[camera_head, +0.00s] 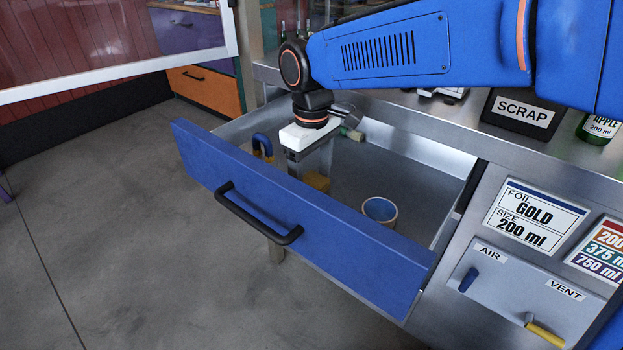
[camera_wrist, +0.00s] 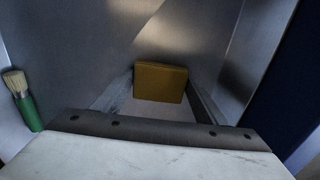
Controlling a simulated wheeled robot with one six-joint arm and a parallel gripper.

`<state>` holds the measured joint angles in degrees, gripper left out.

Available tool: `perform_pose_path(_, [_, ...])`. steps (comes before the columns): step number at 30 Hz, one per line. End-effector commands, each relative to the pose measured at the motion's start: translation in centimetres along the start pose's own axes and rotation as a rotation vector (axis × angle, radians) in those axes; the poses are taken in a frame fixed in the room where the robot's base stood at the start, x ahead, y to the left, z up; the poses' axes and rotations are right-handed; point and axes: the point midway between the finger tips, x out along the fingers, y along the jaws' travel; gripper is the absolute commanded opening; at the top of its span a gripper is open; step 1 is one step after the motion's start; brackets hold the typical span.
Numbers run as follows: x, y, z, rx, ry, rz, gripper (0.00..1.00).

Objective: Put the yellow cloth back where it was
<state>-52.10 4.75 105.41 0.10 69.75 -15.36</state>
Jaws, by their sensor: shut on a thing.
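The yellow cloth (camera_head: 316,181) is a small folded block, low inside the open blue-fronted drawer (camera_head: 290,215). In the wrist view the cloth (camera_wrist: 160,82) sits between my two fingertips. My gripper (camera_head: 307,167) points down into the drawer and is shut on the cloth. I cannot tell whether the cloth touches the drawer floor. The drawer's front panel hides part of the space below it.
A blue-lined cup (camera_head: 380,209) stands in the drawer to the right. A brush (camera_head: 352,133) lies at the drawer's back, with its green handle in the wrist view (camera_wrist: 28,112). A blue hooked item (camera_head: 262,142) is at the left. Bare floor shows between them.

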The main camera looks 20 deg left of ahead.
Motion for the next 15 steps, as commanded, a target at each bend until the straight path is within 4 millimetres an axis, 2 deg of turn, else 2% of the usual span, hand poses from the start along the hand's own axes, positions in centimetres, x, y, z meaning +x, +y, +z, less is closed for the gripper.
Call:
perform_pose_path(3, [0.26,0.00,0.01,0.000,-0.001,0.000,0.45])
perform_pose_path(4, [0.26,0.00,0.01,0.000,-0.001,0.000,0.70])
perform_pose_path(6, [0.23,0.00,0.01,0.000,-0.001,0.000,0.84])
perform_pose_path(15, [0.14,0.00,0.00,0.000,0.000,0.000,0.84])
